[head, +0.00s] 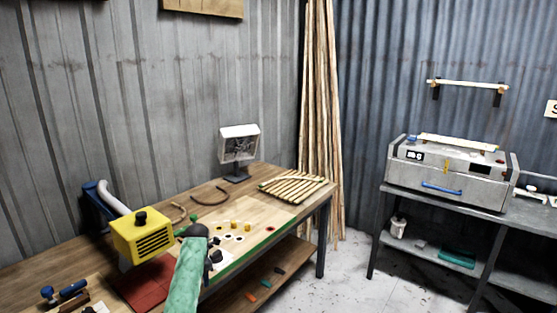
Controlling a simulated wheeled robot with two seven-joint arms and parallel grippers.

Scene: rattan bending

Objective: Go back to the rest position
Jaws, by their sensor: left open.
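My left arm, in a green sleeve, comes up from the bottom of the head view. Its dark left gripper (215,256) is over the front part of the wooden workbench (270,216), to the right of a yellow vented box (143,236). The gripper is small and partly hidden by its own wrist. It is open, and I see nothing held in it. My right gripper is not in view.
On the bench are curved rattan pieces (210,196), yellow blocks (234,225), a slatted rack (293,187) and a fan-like device (239,146). Poles (320,120) lean in the corner. A metal box (447,176) sits on a grey table (465,207). Open floor (345,272) lies between.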

